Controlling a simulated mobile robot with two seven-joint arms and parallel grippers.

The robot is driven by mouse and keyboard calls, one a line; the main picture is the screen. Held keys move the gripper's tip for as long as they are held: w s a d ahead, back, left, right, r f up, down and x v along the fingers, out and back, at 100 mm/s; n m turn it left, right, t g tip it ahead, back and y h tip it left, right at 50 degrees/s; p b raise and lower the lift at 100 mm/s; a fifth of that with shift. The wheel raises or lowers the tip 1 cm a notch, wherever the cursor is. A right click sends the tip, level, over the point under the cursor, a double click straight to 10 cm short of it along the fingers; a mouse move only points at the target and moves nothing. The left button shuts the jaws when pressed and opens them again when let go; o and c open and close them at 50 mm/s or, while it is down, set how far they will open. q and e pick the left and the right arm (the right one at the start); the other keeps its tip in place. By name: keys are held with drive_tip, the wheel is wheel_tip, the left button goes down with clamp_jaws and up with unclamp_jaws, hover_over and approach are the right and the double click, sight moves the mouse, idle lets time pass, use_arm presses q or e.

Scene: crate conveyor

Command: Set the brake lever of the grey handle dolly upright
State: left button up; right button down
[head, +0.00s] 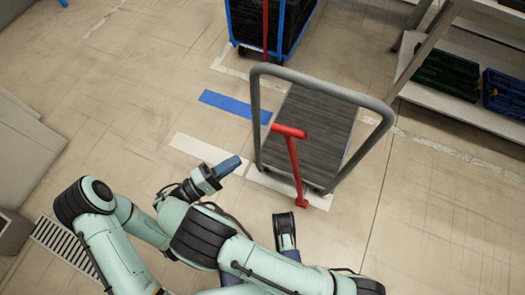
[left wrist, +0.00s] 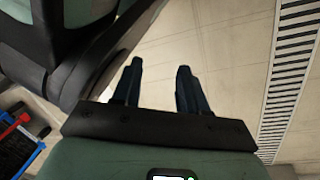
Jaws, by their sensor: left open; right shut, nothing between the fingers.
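The grey handle dolly (head: 378,108) stands in the upper middle of the head view, its tall frame on the near side of a dark deck (head: 312,125). Its red brake lever (head: 294,165) rises from a red foot at the near edge to a short crossbar. My left gripper (left wrist: 160,70) is open and empty over bare floor in the left wrist view. I cannot make out its fingers in the head view.
A blue-framed dolly with a black crate (head: 244,20) and a red lever (head: 265,30) stands behind. A shelf (head: 410,85) with green (head: 448,70) and blue (head: 505,93) crates is at right. A floor grille (head: 65,243) is at left. Floor at lower right is clear.

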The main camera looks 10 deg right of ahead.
use_arm(q)
drive_tip(key=w+d+r+t+p, duration=0.1)
drive_tip(key=w+d+r+p, duration=0.1)
drive_tip(key=r+p, duration=0.3)
wheel_tip(320, 180, up, 3)
drive_tip(key=shift+w+d+f+m+t, duration=0.1)
drive_tip(key=shift+w+d+m+t, duration=0.2)
drive_tip(key=shift+w, duration=0.55)
use_arm(e)
drive_tip(key=s+d+x, duration=0.1)
drive_tip(key=s+x, duration=0.1)
drive_tip(key=x, duration=1)
drive_tip(key=shift+s+d+r, duration=0.25)
drive_tip(key=shift+r, duration=0.1)
